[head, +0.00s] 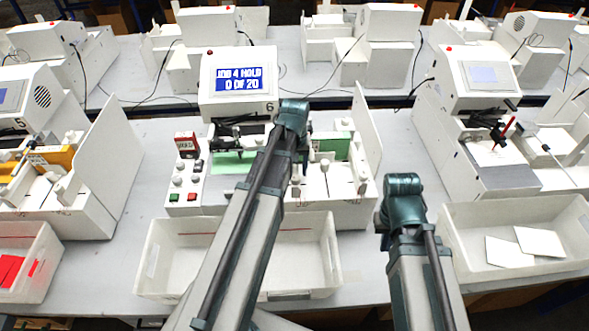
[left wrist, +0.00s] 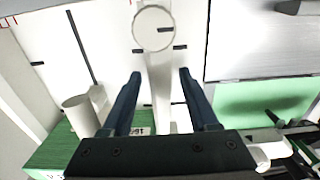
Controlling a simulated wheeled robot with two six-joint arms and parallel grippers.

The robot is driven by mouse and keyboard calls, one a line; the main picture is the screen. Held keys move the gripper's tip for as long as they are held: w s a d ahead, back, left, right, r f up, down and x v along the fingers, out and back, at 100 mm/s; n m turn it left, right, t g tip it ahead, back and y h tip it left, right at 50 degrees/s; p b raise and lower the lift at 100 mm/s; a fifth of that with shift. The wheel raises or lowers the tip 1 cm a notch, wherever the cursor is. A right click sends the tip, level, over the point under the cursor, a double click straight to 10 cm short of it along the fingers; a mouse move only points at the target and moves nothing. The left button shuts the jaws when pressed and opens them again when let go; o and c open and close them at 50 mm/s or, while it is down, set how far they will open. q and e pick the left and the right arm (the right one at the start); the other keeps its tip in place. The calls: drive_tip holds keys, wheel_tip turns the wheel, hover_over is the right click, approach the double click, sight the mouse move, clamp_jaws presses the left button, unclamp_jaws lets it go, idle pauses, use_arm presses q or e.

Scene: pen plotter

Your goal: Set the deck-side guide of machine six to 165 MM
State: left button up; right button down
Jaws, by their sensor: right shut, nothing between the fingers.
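Machine six (head: 238,105) stands in the middle of the head view; its screen reads JOB 4 HOLD, 0 OF 20. My left arm reaches over its deck and hides part of it. In the left wrist view my left gripper (left wrist: 160,74) is open, its two dark fingers on either side of a white guide bar (left wrist: 158,95) with a round knob (left wrist: 153,27). Gaps show beside the bar. A small upside-down scale label lies by the left finger, partly hidden; I cannot read its full figure. My right gripper (head: 385,222) is shut and empty, in front of the machine's right side.
A white cylindrical knob (left wrist: 80,115) stands left of the bar. A control panel (head: 187,175) with buttons is at the machine's left. A white tray (head: 315,250) stands before it, another tray (head: 520,270) with white cards at right.

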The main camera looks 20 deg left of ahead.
sight(295, 166)
use_arm(q)
wheel_tip(295, 166, up, 14)
drive_tip(key=p, duration=1.3)
drive_tip(key=shift+p, duration=0.4)
drive_tip(key=shift+f, duration=0.1)
drive_tip(key=s+d+f+m+b, duration=0.4)
drive_tip(key=s+d+f+b, duration=0.3)
drive_tip(key=d+f+b, duration=0.1)
drive_tip(key=s+d+f+m+y+b, duration=0.1)
drive_tip(key=s+d+f+m+b, duration=0.4)
drive_tip(key=d, duration=0.6)
wheel_tip(295, 166, down, 3)
drive_tip(key=s+b, duration=0.2)
drive_tip(key=b, duration=0.1)
drive_tip(key=shift+s+d, duration=0.15)
drive_tip(key=shift+s, duration=0.25)
drive_tip(key=shift+r, duration=0.1)
